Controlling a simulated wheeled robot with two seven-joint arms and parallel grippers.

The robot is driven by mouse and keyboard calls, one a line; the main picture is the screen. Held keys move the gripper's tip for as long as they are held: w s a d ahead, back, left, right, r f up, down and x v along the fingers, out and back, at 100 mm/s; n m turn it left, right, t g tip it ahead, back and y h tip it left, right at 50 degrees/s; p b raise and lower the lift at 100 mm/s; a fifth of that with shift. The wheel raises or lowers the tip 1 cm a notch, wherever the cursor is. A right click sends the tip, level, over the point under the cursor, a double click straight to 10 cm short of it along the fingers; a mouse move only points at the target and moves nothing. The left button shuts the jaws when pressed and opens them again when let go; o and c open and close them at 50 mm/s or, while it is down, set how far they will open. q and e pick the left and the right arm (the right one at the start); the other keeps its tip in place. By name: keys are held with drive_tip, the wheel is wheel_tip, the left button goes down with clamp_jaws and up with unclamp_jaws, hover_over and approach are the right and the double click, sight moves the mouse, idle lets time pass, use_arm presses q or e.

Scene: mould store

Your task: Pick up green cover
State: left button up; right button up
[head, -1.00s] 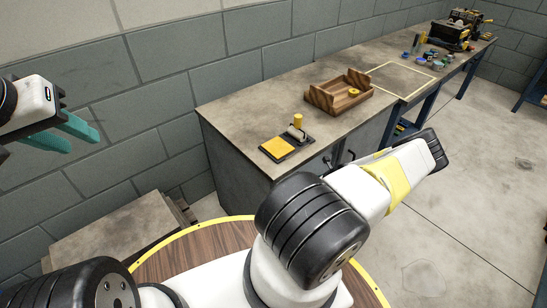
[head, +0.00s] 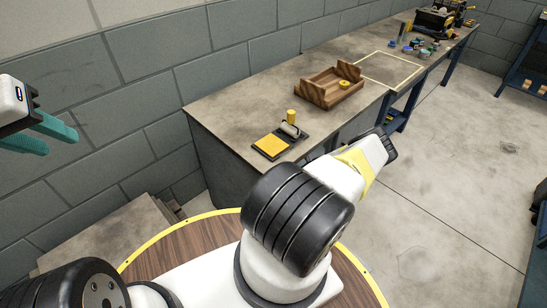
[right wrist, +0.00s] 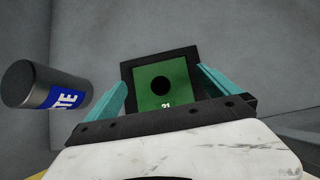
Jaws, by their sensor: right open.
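A green square (right wrist: 154,97) with a round black spot or knob and a number that looks like 21 shows in the right wrist view, inside a dark square frame (right wrist: 135,67). It may be the green cover. My right gripper (right wrist: 162,80) is open, its teal fingers on either side of the green square in the picture; I see nothing held between them, and cannot tell how far off it is. My left gripper (head: 45,132) is at the left edge of the head view, its teal fingers apart and empty. I see no green cover in the head view.
A grey can with a blue label (right wrist: 68,97) is left of the frame. In the head view, a long bench (head: 225,110) carries a yellow-and-black pad with a roller (head: 272,145), a wooden tray (head: 318,98) and small jars (head: 415,47). Open floor (head: 450,170) lies right.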

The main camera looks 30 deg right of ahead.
drive_tip(key=shift+w+f, duration=0.15)
drive_tip(key=shift+f, duration=0.05)
drive_tip(key=c, duration=1.3)
drive_tip(key=shift+c, duration=0.2)
drive_tip(key=shift+r, duration=0.15)
